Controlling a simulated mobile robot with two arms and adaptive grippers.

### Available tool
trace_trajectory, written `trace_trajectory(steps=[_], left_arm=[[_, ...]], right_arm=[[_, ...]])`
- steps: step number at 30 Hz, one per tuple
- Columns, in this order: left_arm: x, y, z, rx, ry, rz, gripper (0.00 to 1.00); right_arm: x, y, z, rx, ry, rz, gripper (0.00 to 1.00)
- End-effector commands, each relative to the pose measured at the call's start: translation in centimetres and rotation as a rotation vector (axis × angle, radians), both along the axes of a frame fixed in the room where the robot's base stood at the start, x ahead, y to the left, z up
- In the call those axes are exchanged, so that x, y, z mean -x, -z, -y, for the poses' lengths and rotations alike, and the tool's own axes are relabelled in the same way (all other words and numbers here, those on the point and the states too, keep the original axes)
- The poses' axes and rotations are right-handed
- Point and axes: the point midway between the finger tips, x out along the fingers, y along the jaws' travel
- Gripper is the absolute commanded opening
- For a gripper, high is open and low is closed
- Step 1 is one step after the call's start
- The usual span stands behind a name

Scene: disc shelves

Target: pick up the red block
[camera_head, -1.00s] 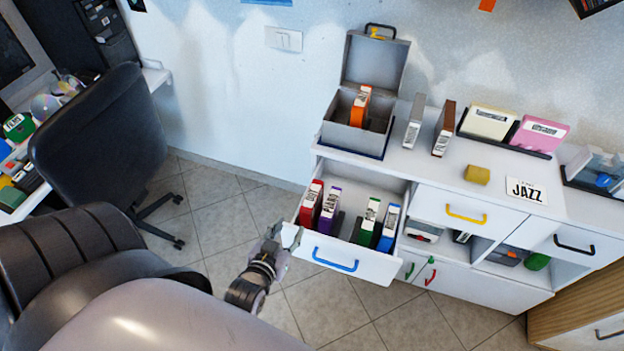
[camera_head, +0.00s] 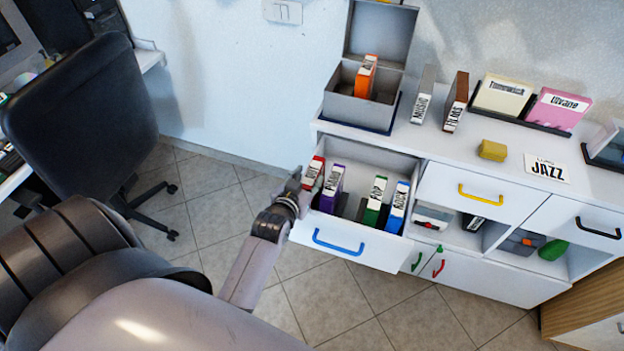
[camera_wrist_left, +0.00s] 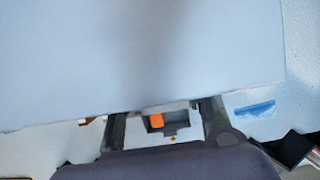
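The red block (camera_head: 313,172), a slim red case with a white label, stands upright in the open drawer (camera_head: 330,245), at its left end. My left gripper (camera_head: 294,183) is at the drawer's left side, just left of the red block and partly overlapping its edge in the picture. I cannot tell whether they touch. In the left wrist view the two dark fingers (camera_wrist_left: 165,130) stand apart, with a far grey box and an orange case seen between them. The red block is not clearly seen there. My right gripper is not in view.
Purple (camera_head: 331,188), green (camera_head: 375,202) and blue (camera_head: 397,207) cases stand right of the red block. A grey box (camera_head: 357,112) with an orange case (camera_head: 366,76) stands on the cabinet above. A black chair (camera_head: 80,120) is at the left. A large pale surface (camera_wrist_left: 150,55) fills much of the wrist view.

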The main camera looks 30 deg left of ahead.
Motion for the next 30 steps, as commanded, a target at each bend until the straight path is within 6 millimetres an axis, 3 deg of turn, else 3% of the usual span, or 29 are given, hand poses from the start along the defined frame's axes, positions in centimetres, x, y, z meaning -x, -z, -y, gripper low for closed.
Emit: trace_trajectory(steps=[1, 6, 16, 30], left_arm=[[-0.7, 0.9, -0.1, 0.0, 0.0, 0.002, 0.38], [-2.3, 1.3, -0.5, -0.001, 0.0, 0.002, 0.38], [-2.7, 1.2, -0.6, 0.0, -0.001, -0.001, 0.38], [-2.6, 1.2, -0.6, 0.0, 0.0, -0.001, 0.07]], right_arm=[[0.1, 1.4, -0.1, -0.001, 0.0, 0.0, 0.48], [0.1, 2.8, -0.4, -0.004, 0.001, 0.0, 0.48], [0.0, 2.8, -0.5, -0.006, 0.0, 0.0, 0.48], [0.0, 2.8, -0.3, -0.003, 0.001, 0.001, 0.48]])
